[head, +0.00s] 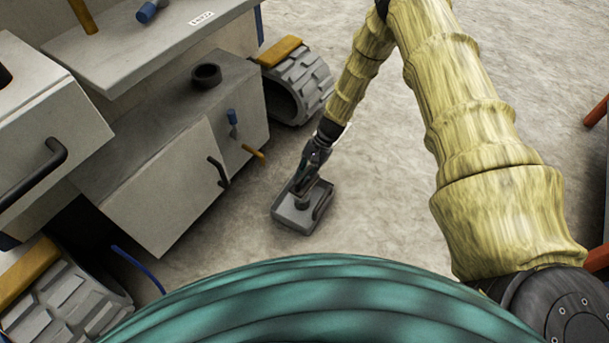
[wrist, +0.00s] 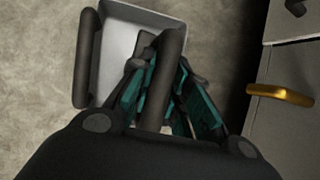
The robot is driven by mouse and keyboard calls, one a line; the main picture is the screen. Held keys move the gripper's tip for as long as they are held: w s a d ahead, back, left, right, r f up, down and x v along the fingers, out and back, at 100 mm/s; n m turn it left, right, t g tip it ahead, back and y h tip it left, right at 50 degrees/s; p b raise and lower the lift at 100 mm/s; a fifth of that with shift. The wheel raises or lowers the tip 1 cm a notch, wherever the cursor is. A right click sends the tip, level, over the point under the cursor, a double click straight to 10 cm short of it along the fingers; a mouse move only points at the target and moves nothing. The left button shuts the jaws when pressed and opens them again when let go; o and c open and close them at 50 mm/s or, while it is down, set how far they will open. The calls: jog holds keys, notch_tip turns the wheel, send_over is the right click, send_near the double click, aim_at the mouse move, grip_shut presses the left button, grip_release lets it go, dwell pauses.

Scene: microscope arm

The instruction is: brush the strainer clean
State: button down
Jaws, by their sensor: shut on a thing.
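A grey, open box-like thing (head: 290,217), which may be the strainer, is beyond my gripper, above or on the floor; I cannot tell which. It also shows in the wrist view (wrist: 118,30), with a dark side bar (wrist: 86,60) at its left. My gripper (head: 308,178) points down at it. In the wrist view, my gripper (wrist: 165,72) is shut on a dark bar (wrist: 168,60). I cannot tell whether this bar is a brush handle or a handle of the grey box. The fingers partly hide the inside of the box. No brush is clearly recognisable.
A grey cabinet-like vehicle (head: 180,185) with treaded wheels (head: 298,88) stands at the left. A dark cup-like ring (head: 206,75) is on its top. A blue cable (head: 138,270) lies below it. Bare floor (head: 390,210) is clear to the right of the gripper.

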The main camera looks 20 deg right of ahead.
jog(key=shift+s+a, duration=0.1)
jog(key=shift+s+a+r+p, duration=0.1)
jog(key=shift+s+a+p, duration=0.65)
jog(key=shift+a, duration=0.35)
jog(key=shift+d, duration=0.1)
jog(key=shift+w+d, duration=0.9)
jog(key=shift+d, duration=0.25)
jog(key=shift+s+a, duration=0.1)
jog(key=shift+a, duration=0.05)
jog(key=shift+s+a+p, duration=0.5)
jog(key=shift+s+a, duration=0.3)
jog(key=shift+a, duration=0.3)
jog(key=shift+w+d, duration=0.1)
jog(key=shift+d, duration=0.05)
jog(key=shift+w+d, duration=0.8)
jog(key=shift+d, duration=0.3)
